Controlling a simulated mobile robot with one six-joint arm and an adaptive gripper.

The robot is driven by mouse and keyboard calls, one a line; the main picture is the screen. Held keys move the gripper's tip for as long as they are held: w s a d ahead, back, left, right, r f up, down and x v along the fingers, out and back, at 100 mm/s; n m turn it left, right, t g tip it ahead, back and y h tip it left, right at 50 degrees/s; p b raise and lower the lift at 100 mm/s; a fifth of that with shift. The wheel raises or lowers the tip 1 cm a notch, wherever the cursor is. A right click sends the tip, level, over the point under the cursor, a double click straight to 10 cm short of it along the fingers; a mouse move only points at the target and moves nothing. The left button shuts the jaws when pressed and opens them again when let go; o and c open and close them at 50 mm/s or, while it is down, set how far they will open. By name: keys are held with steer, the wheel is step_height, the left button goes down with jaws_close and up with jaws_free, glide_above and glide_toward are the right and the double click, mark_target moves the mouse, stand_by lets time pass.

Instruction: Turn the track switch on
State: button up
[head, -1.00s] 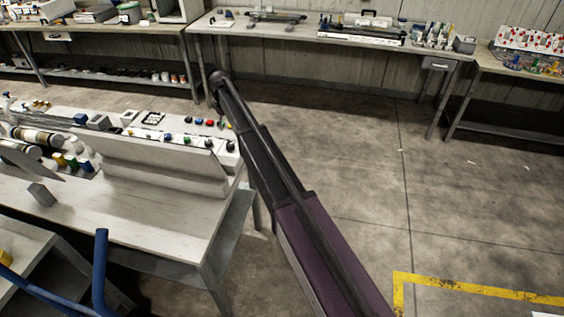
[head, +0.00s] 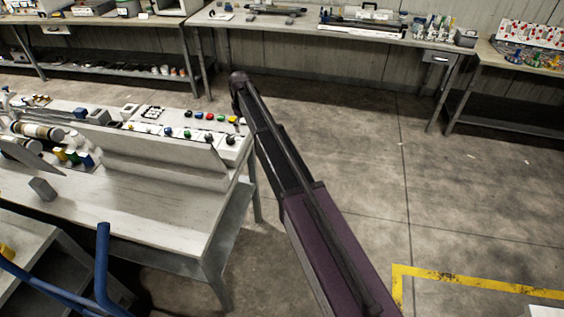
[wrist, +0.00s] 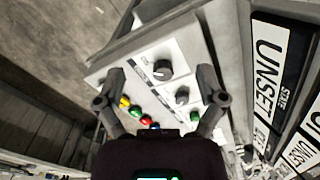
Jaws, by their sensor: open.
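A pale control panel (wrist: 130,70) fills the middle of the wrist view. It carries a large black rotary knob (wrist: 163,70) with a white pointer mark, and smaller knobs (wrist: 182,96) beyond it. The panel's print is too small to read, so I cannot tell which knob is the track switch. My gripper (wrist: 162,76) is open, its fingertips on either side of the large knob in the picture. I see no clear contact. In the head view the panel end (head: 232,142) of the console is beside my arm; my fingers are hidden there.
Yellow, green and red buttons (wrist: 135,111) run along the panel close to my left finger. Large black-and-white signs reading "UNSET" (wrist: 270,60) stand at the right. In the head view, open floor (head: 340,200) lies right of the console table (head: 150,205).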

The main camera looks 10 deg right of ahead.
steer(key=s+d+f+m+b, duration=0.1)
steer(key=s+d+f+m, duration=0.1)
steer(key=s+d, duration=0.4)
steer(key=s+d+f+m+b, duration=0.1)
steer(key=s+d+m+b, duration=0.1)
steer(key=s+d, duration=0.4)
steer(key=s, duration=0.4)
steer(key=shift+s+d+f+m+b, duration=0.2)
steer(key=shift+s+f+m+b, duration=0.1)
steer(key=shift+s+f, duration=0.1)
steer(key=s+d+m, duration=0.2)
steer(key=s+d, duration=0.2)
steer(key=s, duration=0.5)
steer(key=s+d+m, duration=0.2)
steer(key=s+d, duration=0.2)
steer(key=s, duration=0.5)
